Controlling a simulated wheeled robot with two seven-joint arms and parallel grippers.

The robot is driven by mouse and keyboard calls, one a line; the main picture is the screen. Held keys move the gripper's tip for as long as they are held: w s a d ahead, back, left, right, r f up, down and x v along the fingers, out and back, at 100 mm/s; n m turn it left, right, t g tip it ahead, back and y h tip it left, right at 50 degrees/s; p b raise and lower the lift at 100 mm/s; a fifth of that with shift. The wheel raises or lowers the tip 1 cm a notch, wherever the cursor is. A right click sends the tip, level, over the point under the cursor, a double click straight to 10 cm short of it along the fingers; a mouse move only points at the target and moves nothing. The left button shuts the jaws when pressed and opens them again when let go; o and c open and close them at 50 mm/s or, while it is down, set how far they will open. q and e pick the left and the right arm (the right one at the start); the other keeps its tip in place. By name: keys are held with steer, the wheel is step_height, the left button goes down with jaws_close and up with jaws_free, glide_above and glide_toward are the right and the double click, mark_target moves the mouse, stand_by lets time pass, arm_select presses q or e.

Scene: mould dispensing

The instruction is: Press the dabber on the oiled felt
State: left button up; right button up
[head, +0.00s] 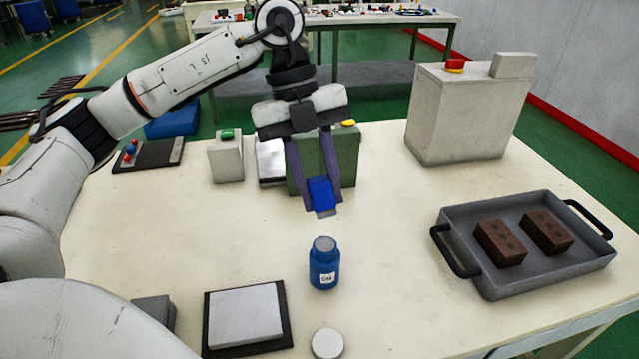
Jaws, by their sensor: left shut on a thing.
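My left gripper (319,207) points down over the middle of the table, its two fingers shut on a small blue dabber (321,190) with a greyish lower end. The dabber is in the air, beyond the blue bottle. A pale square pad on a dark tray, which looks like the felt (245,315), lies at the table's front left, well apart from the dabber. I cannot tell from its surface whether it is oiled. My right gripper is out of view.
A labelled blue bottle (324,266) stands near a white disc (327,343). A grey tray (458,212) with two brown blocks (500,243) is at right. A green box (347,160) stands behind the gripper, beside a white box (226,158). A large pale box (458,115) stands back right.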

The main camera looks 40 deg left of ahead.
mark_target(319, 213)
arm_select(q)
steer(key=shift+f+b, duration=2.35)
steer(key=shift+f, duration=0.05)
steer(key=shift+f+b, duration=0.65)
steer(key=shift+f, duration=0.15)
steer(key=shift+f, duration=0.35)
steer(key=shift+f, duration=0.2)
